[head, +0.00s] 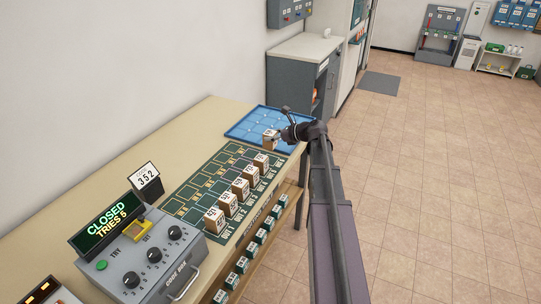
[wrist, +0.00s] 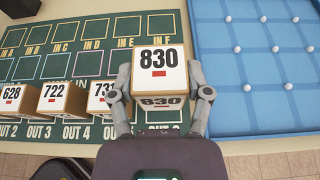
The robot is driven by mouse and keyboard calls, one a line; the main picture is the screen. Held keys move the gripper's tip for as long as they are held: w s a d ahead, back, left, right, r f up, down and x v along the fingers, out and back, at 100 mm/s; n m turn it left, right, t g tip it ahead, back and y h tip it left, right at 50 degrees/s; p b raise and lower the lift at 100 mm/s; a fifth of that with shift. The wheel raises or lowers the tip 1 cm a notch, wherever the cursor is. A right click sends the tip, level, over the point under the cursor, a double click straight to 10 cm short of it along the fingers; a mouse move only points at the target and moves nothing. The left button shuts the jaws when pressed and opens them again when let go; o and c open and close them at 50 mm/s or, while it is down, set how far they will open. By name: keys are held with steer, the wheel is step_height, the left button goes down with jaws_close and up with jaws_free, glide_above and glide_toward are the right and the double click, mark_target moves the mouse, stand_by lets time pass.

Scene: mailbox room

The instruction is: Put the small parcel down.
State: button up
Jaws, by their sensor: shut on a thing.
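The small parcel, a white-topped brown box marked 830 (wrist: 159,72), is between the two fingers of my gripper (wrist: 160,84) in the wrist view. My gripper is shut on its left and right sides. It looks raised over the right end of the green mat (wrist: 60,70), with an outlined square partly showing below it. In the head view the parcel (head: 270,138) is at the tip of my gripper (head: 280,137), near the front edge of the blue tray (head: 240,128). The gap beneath it cannot be judged exactly.
Several similar parcels stand in a row on the mat's OUT squares, among them 731 (wrist: 103,97) and 722 (wrist: 63,98). The IN squares behind are empty. A grey code box (head: 145,262) stands at the bench's near end.

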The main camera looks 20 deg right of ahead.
mark_target(275, 142)
steer(key=shift+f+b, duration=1)
steer(key=shift+f, duration=0.4)
steer(key=shift+f, duration=0.1)
steer(key=shift+f+b, duration=1.8)
steer(key=shift+b, duration=0.1)
steer(key=shift+f, duration=0.15)
steer(key=o, duration=1.2)
steer(key=shift+r, duration=0.25)
